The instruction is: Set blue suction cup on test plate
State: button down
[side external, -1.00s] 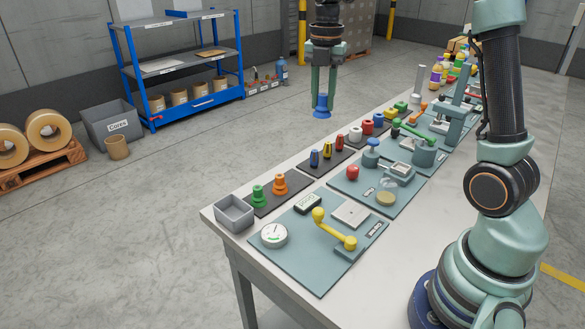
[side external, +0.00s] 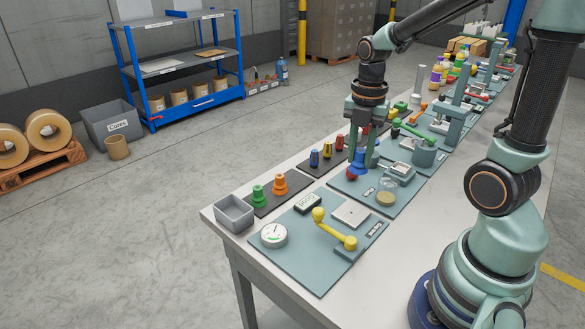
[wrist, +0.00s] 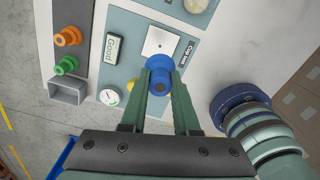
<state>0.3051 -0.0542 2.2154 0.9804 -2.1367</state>
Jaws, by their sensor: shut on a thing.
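My gripper (side external: 362,156) is shut on the blue suction cup (side external: 358,163), which hangs upright with its wide end down. In the wrist view the cup (wrist: 159,64) sits between the two green fingertips (wrist: 160,78). The test plate (side external: 351,213) is a pale square on the nearest teal board. In the side view my gripper is behind and above it, over the neighbouring board. In the wrist view the plate (wrist: 163,42) shows just beyond the cup, whose rim overlaps its lower edge in the picture. The cup looks raised, not touching the plate.
A yellow lever (side external: 335,230), a round gauge (side external: 273,235) and a small display (side external: 307,204) share the plate's board. Green (side external: 258,196) and orange (side external: 280,184) cups stand on a dark strip by a grey bin (side external: 234,213). A red knob (side external: 351,174) is close below my gripper.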

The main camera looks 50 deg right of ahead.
notch_tip(320, 180, down, 13)
jog(key=shift+r, duration=0.15)
dwell(0.4)
jog(key=c, duration=0.7)
grip_release()
jog(key=shift+o, duration=0.2)
